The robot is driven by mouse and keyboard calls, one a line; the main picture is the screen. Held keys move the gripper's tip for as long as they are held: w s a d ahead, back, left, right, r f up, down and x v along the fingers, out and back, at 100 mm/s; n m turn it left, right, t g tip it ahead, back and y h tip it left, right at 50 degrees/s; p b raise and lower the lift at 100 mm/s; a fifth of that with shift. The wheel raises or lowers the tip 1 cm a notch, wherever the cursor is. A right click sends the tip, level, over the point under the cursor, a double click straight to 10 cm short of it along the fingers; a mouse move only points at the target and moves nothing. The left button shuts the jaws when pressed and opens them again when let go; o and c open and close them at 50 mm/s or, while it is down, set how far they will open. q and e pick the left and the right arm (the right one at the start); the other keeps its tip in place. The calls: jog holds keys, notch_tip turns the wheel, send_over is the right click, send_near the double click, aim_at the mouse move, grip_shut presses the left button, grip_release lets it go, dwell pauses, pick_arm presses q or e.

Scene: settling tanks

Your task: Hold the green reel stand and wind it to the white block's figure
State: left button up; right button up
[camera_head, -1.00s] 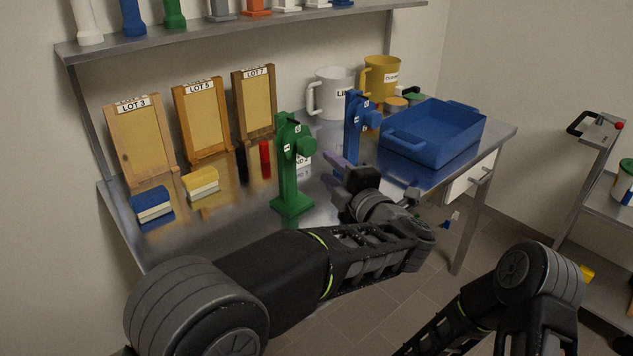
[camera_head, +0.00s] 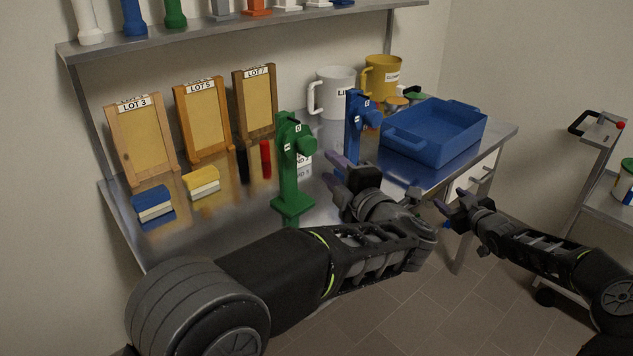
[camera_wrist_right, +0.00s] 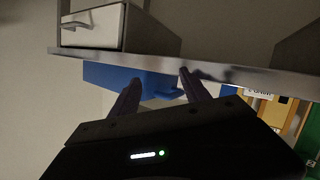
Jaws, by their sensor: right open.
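The green reel stand (camera_head: 289,172) stands upright on the steel table, its round reel on the right side near the top. A white block (camera_head: 305,160) with black print is behind it, mostly hidden, so its figure cannot be read. My left gripper (camera_head: 334,170) is to the right of the green stand, apart from it, with its purple fingers spread and nothing between them. My right gripper (camera_head: 449,200) is open and empty in front of the table's right front edge. Its two fingers also show in the right wrist view (camera_wrist_right: 160,88), pointing towards the table edge.
A blue reel stand (camera_head: 354,130) stands just behind my left gripper. A blue tray (camera_head: 442,148) is at the table's right end, a drawer (camera_head: 480,180) below. Yellow (camera_head: 201,182) and blue (camera_head: 152,202) blocks lie at left; lot boards (camera_head: 203,120) stand behind.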

aim_at(290, 167)
jog(key=a+r+y, duration=0.1)
jog(key=a+r, duration=0.1)
jog(key=a, duration=0.1)
jog(key=w+a+r+n+y, duration=0.1)
jog(key=a+r, duration=0.1)
jog(key=a, duration=0.1)
jog(key=w+a+r+t+y, duration=0.1)
jog(key=a+r, duration=0.1)
jog(key=a, duration=0.1)
jog(key=shift+w+a+r+n, duration=0.25)
jog(key=shift+r+n, duration=0.15)
jog(key=a+y, duration=0.1)
jog(key=a, duration=0.4)
jog(key=s+a+r+y, duration=0.1)
jog(key=a, duration=0.4)
jog(key=a+r+y, duration=0.1)
jog(key=a+y, duration=0.1)
jog(key=a, duration=0.3)
jog(key=shift+s+a+n+g, duration=0.2)
jog(key=shift+a+n+g, duration=0.1)
jog(key=shift+a+n, duration=0.1)
jog(key=s+a+r+g+y, duration=0.1)
jog(key=s+a+y, duration=0.2)
jog(key=a, duration=0.9)
jog(key=shift+s+r+y, duration=0.25)
jog(key=shift+s+y, duration=0.05)
jog(key=shift+s, duration=0.25)
jog(key=shift+w+a, duration=0.1)
jog(key=shift+a, duration=0.05)
